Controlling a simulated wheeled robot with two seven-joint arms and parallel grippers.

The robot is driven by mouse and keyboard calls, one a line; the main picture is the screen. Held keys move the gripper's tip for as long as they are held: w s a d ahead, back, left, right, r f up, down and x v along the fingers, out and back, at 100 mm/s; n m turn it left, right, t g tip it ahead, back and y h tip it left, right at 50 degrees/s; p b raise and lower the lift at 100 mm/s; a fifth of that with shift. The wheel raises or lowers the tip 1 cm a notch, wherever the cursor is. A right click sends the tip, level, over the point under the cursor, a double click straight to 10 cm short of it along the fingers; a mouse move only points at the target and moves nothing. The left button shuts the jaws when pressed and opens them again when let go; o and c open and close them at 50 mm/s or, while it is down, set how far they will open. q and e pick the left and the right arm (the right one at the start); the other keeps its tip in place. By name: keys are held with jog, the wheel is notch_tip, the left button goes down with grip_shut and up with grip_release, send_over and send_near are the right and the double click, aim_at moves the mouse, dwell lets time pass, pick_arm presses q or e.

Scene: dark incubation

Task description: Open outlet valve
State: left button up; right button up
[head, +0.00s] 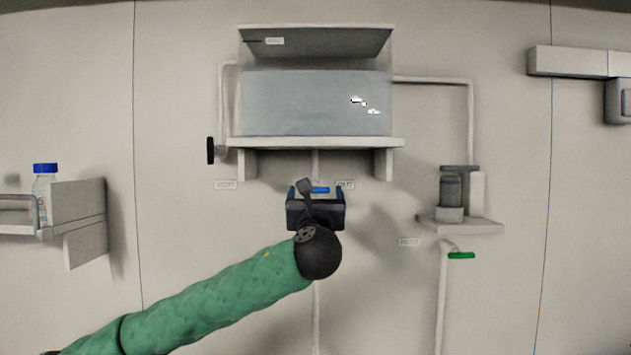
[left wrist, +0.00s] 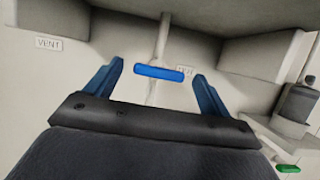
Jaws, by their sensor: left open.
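The outlet valve has a blue handle (head: 320,190) on the vertical pipe below the tank (head: 316,103). The handle lies crosswise to the pipe, and it also shows in the left wrist view (left wrist: 159,72). My left gripper (head: 316,192) is open and faces the wall. Its two blue fingers (left wrist: 157,82) stand on either side of the handle, with a gap at each end. I cannot tell whether the fingertips reach as deep as the handle. A label right of the handle is partly hidden. My right gripper is not in view.
A black vent handle (head: 211,150) is left of the tank. A green handle (head: 461,255) is at lower right, below a shelf (head: 460,224) with a pump-like device. A blue-capped bottle (head: 44,187) stands far left. The tank's bracket shelf (head: 316,142) overhangs the blue handle.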

aim_at(316, 191)
pick_arm(q)
jog(key=shift+p+x, duration=0.65)
jog(key=shift+x, duration=0.85)
jog(key=shift+c, duration=0.2)
jog(key=c, duration=0.9)
